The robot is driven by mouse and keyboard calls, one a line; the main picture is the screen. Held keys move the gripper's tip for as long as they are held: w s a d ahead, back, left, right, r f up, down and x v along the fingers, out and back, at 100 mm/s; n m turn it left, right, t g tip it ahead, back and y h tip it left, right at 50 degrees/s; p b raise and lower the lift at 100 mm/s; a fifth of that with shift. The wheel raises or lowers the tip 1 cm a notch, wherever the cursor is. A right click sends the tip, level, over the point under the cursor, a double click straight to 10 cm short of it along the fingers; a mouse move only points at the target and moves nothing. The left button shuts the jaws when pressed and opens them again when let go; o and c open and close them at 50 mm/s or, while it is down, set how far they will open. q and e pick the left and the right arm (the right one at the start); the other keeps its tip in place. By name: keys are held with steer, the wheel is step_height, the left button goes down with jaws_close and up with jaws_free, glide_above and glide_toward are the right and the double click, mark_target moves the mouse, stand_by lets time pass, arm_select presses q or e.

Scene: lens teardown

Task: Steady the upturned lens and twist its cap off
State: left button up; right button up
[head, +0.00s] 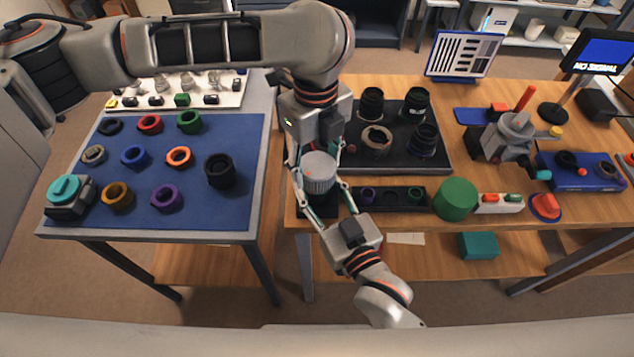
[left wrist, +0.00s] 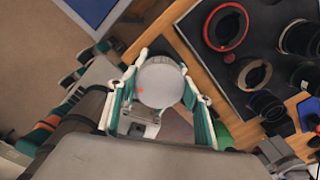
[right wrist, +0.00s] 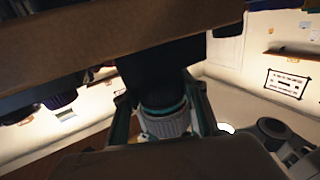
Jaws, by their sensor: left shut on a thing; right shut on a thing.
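The upturned lens (head: 318,200) stands at the table's left front edge, mostly hidden between my grippers. Its ribbed grey cap (head: 320,166) faces up with a small red mark on top; it also shows in the left wrist view (left wrist: 160,84). My left gripper (head: 316,178) comes from above, its fingers closed on both sides of the cap. My right gripper (head: 324,194) comes from the front, shut around the lens just below the cap. The right wrist view shows the dark lens body (right wrist: 160,82), a teal band and the ribbed cap between its fingers. Exact finger contacts are partly hidden.
A dark tray (head: 442,165) with several black lenses lies behind to the right. A narrow black holder (head: 400,198) and a green cylinder (head: 455,199) stand close on the right. A blue mat (head: 200,140) with several coloured rings covers the left table, across a gap.

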arm_select(q)
steer(key=shift+n, duration=1.3)
steer(key=shift+n, duration=0.6)
steer(key=shift+r, duration=1.05)
steer(key=shift+r, duration=2.45)
